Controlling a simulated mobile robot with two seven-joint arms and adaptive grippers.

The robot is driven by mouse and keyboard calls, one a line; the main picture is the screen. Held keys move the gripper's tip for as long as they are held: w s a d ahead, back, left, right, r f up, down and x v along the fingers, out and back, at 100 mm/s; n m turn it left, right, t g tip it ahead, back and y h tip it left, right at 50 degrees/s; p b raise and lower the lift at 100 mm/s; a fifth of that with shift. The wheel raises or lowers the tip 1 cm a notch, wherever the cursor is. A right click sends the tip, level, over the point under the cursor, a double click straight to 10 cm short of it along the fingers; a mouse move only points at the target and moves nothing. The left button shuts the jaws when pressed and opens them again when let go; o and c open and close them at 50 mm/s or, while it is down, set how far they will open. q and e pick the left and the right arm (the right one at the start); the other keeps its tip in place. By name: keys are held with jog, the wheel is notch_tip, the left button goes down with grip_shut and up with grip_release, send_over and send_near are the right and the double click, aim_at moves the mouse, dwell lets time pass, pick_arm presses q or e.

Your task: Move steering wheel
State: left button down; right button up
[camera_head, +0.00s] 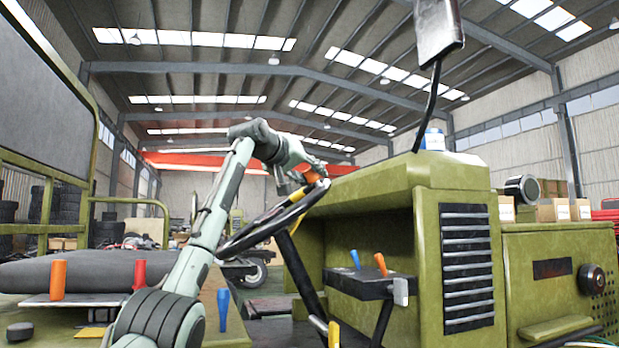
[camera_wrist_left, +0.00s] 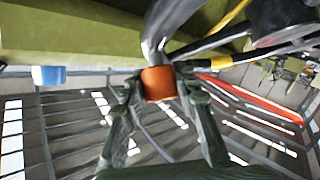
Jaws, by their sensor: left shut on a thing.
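The steering wheel (camera_head: 268,231) has a dark rim and stands tilted on a dark column (camera_head: 300,273) in the head view. An orange knob (camera_head: 309,173) sits at its upper right side. My left gripper (camera_head: 306,178) reaches over from the left and is shut on this knob. In the left wrist view the orange knob (camera_wrist_left: 159,84) lies between the two fingers, with the grey curved rim (camera_wrist_left: 168,22) just beyond it. The fingers partly hide the knob in the head view. My right gripper is not in view.
The green dashboard body (camera_head: 375,197) stands right of the wheel, with a dark lever box (camera_head: 372,285) low in front. A padded seat (camera_head: 90,272) and upright orange (camera_head: 58,279), red (camera_head: 139,273) and blue (camera_head: 223,308) levers are at the left. A mirror (camera_head: 438,28) hangs above right.

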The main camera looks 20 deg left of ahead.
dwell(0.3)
pick_arm(q)
jog(key=c, duration=1.1)
grip_release()
jog(key=shift+c, duration=0.2)
jog(key=s+a+r, duration=0.1)
jog(key=s+r, duration=0.1)
jog(key=s, duration=0.9)
jog(key=shift+s, duration=0.4)
jog(key=shift+a, duration=0.1)
